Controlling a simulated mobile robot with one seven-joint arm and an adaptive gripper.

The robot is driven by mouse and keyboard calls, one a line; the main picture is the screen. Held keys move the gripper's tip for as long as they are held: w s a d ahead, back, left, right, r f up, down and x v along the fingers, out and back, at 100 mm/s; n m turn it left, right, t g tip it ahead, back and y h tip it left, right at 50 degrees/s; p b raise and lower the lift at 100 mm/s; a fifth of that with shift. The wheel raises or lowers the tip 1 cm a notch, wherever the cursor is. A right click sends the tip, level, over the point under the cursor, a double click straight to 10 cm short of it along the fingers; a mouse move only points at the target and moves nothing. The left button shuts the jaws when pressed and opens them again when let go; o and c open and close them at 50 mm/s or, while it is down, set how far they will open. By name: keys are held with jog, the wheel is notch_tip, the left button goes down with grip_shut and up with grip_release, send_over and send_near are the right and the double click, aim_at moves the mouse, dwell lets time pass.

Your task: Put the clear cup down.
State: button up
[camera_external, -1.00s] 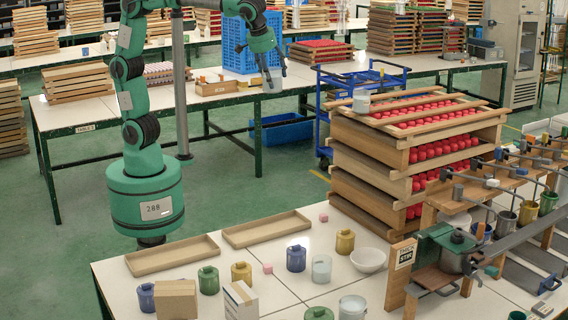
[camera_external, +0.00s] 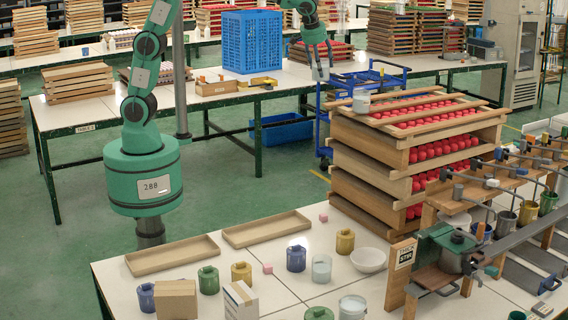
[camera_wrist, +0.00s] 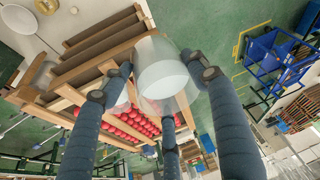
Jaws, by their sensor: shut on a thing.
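My gripper (camera_external: 322,74) is above the blue cart, left of the tray stack, in the external view. In the wrist view my gripper (camera_wrist: 155,90) has its dark fingers closed around the clear cup (camera_wrist: 163,72), a see-through, whitish round cup. The cup is in the air, with the tray stack and green floor behind it. In the external view the held cup cannot be made out at the fingers. Another pale cup (camera_external: 361,101) stands on the top left of the tray stack (camera_external: 375,152).
The stack holds wooden trays of red pieces. The blue cart (camera_external: 365,78) is behind it. The front table carries coloured jars, a white bowl (camera_external: 368,260), two empty wooden trays (camera_external: 265,229) and small boxes. A blue crate (camera_external: 252,42) stands on the back table.

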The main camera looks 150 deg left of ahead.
jog(key=s+a+p, duration=0.3)
jog(key=s+a, duration=0.2)
jog(key=a, duration=0.2)
notch_tip(320, 180, down, 6)
jog(key=shift+s+a, duration=0.15)
jog(key=shift+a, duration=0.3)
jog(key=w+a+p, duration=0.1)
jog(key=w+a, duration=0.2)
jog(key=a, duration=0.4)
jog(key=w+a+f+p, duration=0.1)
jog(key=w+a, duration=0.2)
jog(key=a, duration=0.4)
jog(key=shift+w+a+f, duration=0.15)
jog(key=shift+a+f, duration=0.1)
jog(key=shift+a, duration=0.15)
jog(key=shift+f, duration=0.15)
jog(key=shift+f+p, duration=0.4)
jog(key=shift+f, duration=1.2)
jog(key=shift+f, duration=0.15)
